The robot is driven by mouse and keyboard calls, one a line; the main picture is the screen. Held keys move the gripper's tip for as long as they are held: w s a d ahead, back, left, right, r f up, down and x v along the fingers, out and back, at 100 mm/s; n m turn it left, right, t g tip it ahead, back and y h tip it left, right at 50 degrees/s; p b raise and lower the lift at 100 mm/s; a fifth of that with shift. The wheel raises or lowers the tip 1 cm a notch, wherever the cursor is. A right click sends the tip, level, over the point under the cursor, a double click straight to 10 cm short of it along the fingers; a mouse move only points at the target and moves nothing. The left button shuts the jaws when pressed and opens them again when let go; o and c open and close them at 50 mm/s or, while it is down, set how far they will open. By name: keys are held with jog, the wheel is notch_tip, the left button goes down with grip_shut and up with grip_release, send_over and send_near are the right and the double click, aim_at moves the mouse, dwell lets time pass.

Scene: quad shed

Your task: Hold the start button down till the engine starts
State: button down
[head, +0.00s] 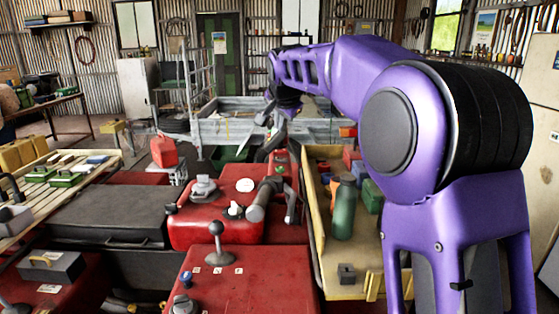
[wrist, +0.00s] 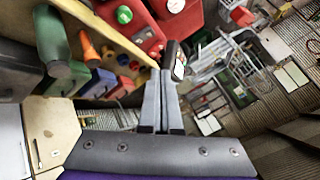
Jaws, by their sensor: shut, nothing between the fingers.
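My gripper (wrist: 163,75) is shut and empty in the wrist view, its two grey fingers side by side. Their tips are close to a small dark block with a pale and red face (wrist: 179,66); I cannot tell whether they touch it, or whether it carries the start button. In the head view my gripper (head: 263,154) is beyond the red quad body (head: 215,225), past the handlebar grip (head: 262,200). A round green button or cap (wrist: 124,14) sits on a red housing in the wrist view. Whether the engine runs cannot be seen.
A yellowish open crate (head: 314,240) holds a green bottle (head: 343,208) and other items, right of the quad. A grey trailer (head: 215,128) is behind. A slatted rack (head: 60,185) is at left.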

jog(key=b, duration=0.1)
send_over(280, 170)
notch_tip(280, 170, down, 8)
jog(key=shift+r, duration=0.2)
jog(key=shift+f+b, duration=0.7)
jog(key=shift+b, duration=0.1)
dwell(1.4)
jog(key=shift+a+f+b, duration=0.1)
jog(key=shift+f+b, duration=0.3)
jog(key=shift+b, duration=0.05)
jog(key=shift+f+b, duration=0.45)
jog(key=shift+f, duration=0.15)
dwell(1.5)
jog(key=shift+r, duration=0.1)
dwell(0.7)
jog(key=shift+r+p, duration=0.6)
jog(key=shift+r, duration=0.3)
jog(key=shift+r, duration=0.1)
